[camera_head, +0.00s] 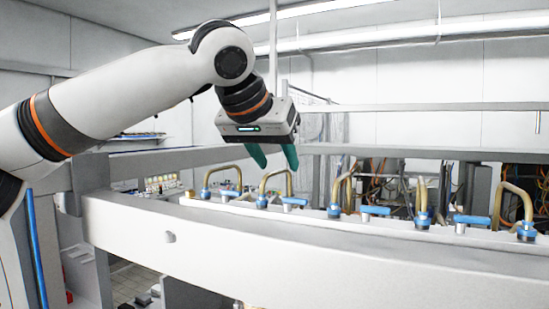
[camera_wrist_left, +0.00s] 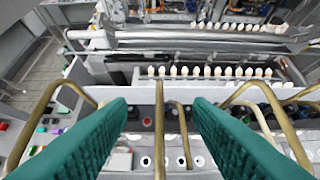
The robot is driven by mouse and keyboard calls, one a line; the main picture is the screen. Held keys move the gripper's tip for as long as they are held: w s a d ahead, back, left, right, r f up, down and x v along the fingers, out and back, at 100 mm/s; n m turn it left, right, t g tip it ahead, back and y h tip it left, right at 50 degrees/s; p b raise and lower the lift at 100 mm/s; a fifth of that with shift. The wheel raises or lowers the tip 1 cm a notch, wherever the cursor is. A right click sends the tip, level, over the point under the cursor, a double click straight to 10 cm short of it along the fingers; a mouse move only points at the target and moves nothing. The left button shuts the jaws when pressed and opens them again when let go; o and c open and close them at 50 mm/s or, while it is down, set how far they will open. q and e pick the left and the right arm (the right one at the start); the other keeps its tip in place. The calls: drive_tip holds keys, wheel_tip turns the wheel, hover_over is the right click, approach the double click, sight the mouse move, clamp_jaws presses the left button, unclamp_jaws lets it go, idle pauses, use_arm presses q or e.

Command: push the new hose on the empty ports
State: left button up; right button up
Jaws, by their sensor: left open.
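My left gripper (camera_head: 273,155) hangs with its two teal fingers apart above the rail, and nothing is seen held in them. In the left wrist view the fingers (camera_wrist_left: 160,112) spread left and right. Tan bent hoses (camera_head: 275,177) stand in a row along the rail with blue collars (camera_head: 262,201) at their feet. In the wrist view, thin tan hoses (camera_wrist_left: 159,130) show between the fingers, apart from both. Round white ports with dark centres (camera_wrist_left: 146,161) lie below them. I cannot tell which hose is the new one. My right gripper is not in view.
A long pale beam (camera_head: 250,250) runs across the front. Blue-handled fittings (camera_head: 375,210) stand between the hoses. Behind are a grey rail (camera_head: 400,153) and cables (camera_head: 375,185). The wrist view shows rows of white-capped pieces (camera_wrist_left: 210,71). The space above the hoses right of my gripper is clear.

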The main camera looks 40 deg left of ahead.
use_arm(q)
drive_tip(key=shift+r, duration=1.55)
drive_tip(key=shift+f, duration=0.1)
